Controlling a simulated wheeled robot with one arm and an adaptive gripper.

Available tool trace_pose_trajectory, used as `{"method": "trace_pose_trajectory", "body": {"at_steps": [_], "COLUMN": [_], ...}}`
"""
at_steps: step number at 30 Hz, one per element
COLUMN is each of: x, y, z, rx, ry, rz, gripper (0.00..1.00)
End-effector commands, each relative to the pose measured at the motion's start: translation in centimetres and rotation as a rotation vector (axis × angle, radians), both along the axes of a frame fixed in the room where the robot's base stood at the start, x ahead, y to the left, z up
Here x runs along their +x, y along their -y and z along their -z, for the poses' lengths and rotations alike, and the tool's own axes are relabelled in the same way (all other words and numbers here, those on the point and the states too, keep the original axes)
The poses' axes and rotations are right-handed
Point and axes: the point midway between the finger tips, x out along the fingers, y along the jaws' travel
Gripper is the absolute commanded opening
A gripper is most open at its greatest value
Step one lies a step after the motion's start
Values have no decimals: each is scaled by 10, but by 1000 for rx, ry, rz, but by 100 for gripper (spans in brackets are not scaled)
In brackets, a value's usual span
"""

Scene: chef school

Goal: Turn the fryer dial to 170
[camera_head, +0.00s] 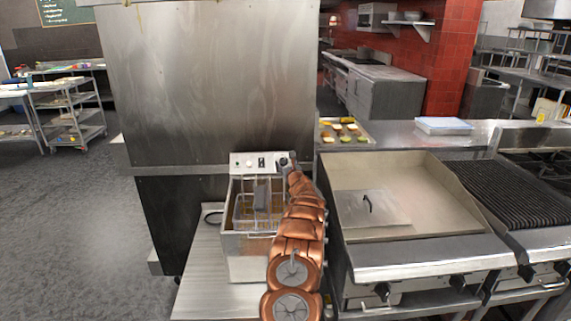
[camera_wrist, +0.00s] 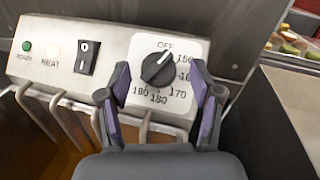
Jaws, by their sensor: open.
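The fryer (camera_head: 250,240) is a small steel unit with a basket (camera_head: 262,205) in it, left of the griddle. Its control panel (camera_wrist: 120,45) fills the upper part of the wrist view. The black dial (camera_wrist: 157,68) sits on a white scale marked OFF, 150, 160, 170, 180 and 190. The dial's white line points up and slightly right, close to OFF. My gripper (camera_wrist: 160,98) is open, with one finger on each side of the dial's lower part. I cannot tell whether the fingers touch it. In the head view my gripper (camera_head: 287,163) is at the panel's right end.
A black rocker switch (camera_wrist: 87,57) and a green READY light (camera_wrist: 27,46) are left of the dial. The griddle (camera_head: 400,195) stands close on the right. A steel wall (camera_head: 215,80) rises behind the fryer. A food tray (camera_head: 343,131) lies at the back right.

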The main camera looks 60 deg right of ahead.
Motion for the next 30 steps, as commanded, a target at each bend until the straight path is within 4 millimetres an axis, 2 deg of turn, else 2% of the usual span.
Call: {"method": "trace_pose_trajectory", "body": {"at_steps": [10, 27, 30], "x": [1, 1, 1], "y": [0, 0, 1], "z": [1, 1, 2], "rx": [2, 2, 2], "ry": [0, 0, 1], "rz": [0, 0, 1], "gripper": [65, 6, 4]}}
